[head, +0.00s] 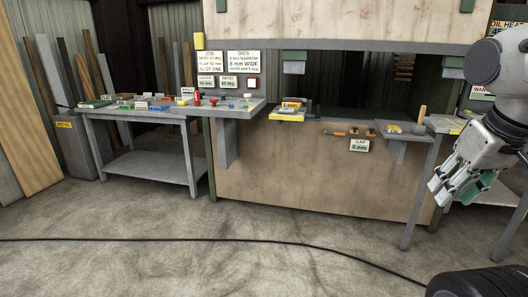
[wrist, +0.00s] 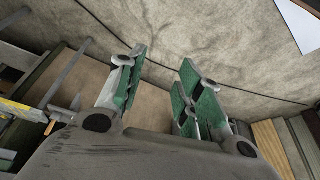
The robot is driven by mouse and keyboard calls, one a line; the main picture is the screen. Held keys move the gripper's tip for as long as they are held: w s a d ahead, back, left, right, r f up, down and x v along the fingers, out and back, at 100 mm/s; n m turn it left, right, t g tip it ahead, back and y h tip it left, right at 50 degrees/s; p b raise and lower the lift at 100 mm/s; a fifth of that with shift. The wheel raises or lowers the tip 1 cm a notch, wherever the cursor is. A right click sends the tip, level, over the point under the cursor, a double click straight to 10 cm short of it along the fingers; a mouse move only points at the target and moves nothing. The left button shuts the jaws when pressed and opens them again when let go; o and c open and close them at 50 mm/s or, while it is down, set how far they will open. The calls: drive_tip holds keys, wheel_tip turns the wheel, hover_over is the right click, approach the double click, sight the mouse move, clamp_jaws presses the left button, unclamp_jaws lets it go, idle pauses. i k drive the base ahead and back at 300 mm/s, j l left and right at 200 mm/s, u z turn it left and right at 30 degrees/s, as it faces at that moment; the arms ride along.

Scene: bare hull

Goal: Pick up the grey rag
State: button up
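I cannot make out a grey rag for sure in either view; the items on the benches are too small to tell apart. My gripper (head: 452,192) hangs at the right of the head view, in front of the right-hand bench and well away from the long bench. In the wrist view my gripper (wrist: 163,68) shows its green-padded fingers spread apart, with nothing between them. Bare floor and a brown panel show beyond the fingers.
A long grey bench (head: 145,112) at the left holds many small items. A yellow tray (head: 287,116) sits at the middle opening. A grey shelf (head: 398,136) holds small things near my arm. A black cable (head: 250,240) crosses the open floor. A bin (head: 72,150) stands far left.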

sight(286, 110)
drive_tip(key=i, duration=1.2)
drive_tip(key=i+z, duration=0.1)
drive_tip(key=i, duration=1.1)
drive_tip(key=i+j+z, duration=0.15)
drive_tip(key=i, duration=0.3)
drive_tip(key=i+j+z, duration=0.2)
drive_tip(key=i, duration=0.25)
